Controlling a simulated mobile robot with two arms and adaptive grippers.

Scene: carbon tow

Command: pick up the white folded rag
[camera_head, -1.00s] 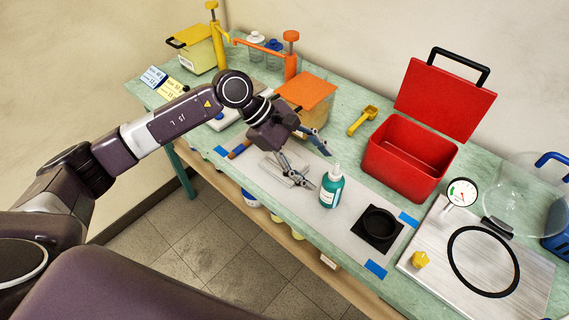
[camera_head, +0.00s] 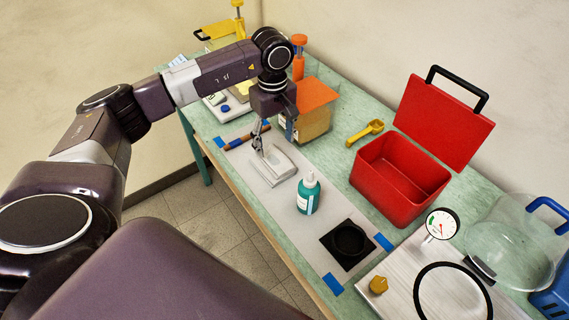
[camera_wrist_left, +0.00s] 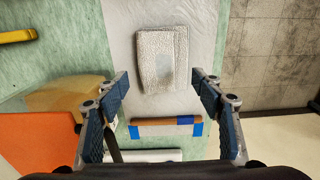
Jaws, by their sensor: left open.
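The white folded rag (camera_head: 270,168) lies flat on the pale sheet on the bench, left of the teal bottle. In the left wrist view the rag (camera_wrist_left: 162,57) is whole and lies ahead of the fingertips, centred between them. My left gripper (camera_head: 261,145) points down over the rag's far left part in the head view, and its fingers partly cover it. In the left wrist view the fingers of my left gripper (camera_wrist_left: 162,88) are wide apart with nothing between them. My right gripper is not in view.
A teal bottle (camera_head: 308,193) stands beside the rag. An orange-lidded container (camera_head: 316,108) is close to my left gripper. A brown-handled tool (camera_head: 246,136) lies near blue tape. The open red box (camera_head: 389,190) and black square dish (camera_head: 347,246) are farther right.

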